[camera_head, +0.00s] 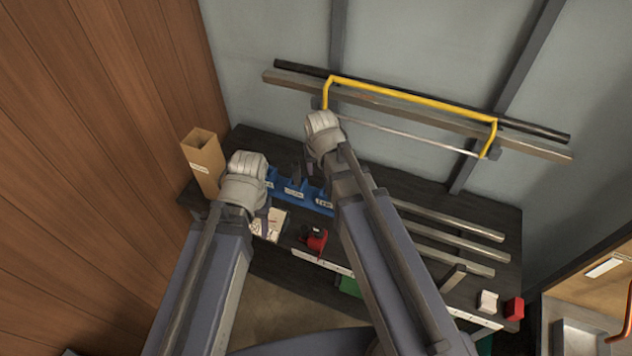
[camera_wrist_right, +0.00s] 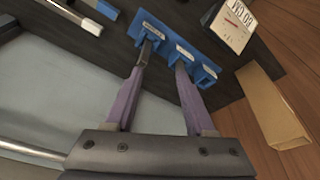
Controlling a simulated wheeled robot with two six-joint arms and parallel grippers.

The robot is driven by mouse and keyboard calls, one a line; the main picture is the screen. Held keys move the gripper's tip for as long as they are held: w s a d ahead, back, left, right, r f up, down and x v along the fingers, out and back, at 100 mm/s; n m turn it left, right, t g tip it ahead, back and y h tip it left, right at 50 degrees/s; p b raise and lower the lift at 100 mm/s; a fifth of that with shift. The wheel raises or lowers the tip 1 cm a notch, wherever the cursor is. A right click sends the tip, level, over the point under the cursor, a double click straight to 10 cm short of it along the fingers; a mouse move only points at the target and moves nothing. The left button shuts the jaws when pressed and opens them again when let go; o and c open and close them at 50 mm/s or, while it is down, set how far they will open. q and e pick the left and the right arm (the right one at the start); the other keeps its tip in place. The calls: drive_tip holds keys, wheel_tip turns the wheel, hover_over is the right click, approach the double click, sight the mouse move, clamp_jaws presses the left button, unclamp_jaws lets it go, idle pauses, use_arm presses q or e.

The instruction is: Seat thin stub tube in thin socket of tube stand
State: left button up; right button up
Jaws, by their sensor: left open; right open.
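A blue labelled rack or bin row (camera_head: 292,190) stands on the dark bench; it also shows in the right wrist view (camera_wrist_right: 172,45). I cannot tell whether it is the tube stand. I cannot make out the thin stub tube or a thin socket. My right gripper (camera_wrist_right: 165,60) is open, with its fingertips over or close to the blue row; no held thing shows between them. My left gripper (camera_head: 262,218) is open near the bench's left front, beside a pale card or tray (camera_head: 273,222). Its fingertips are partly hidden by its wrist.
A tall cardboard box (camera_head: 203,160) stands at the bench's left end. A red tool (camera_head: 315,240) sits at the front edge. Long grey tubes (camera_head: 450,222) lie on the right, with a white block (camera_head: 487,302) and red block (camera_head: 514,308). A yellow bar (camera_head: 410,97) is at the wall.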

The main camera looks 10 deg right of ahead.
drive_tip(key=s+a+n+g, duration=0.1)
drive_tip(key=s+a+n, duration=0.1)
drive_tip(key=s+a, duration=0.2)
drive_tip(key=s+a+n+g, duration=0.2)
drive_tip(key=s+a, duration=0.2)
drive_tip(key=s, duration=0.7)
drive_tip(key=shift+s+f+g+h, duration=0.25)
drive_tip(key=shift+f+g+h, duration=0.05)
drive_tip(key=shift+f, duration=0.05)
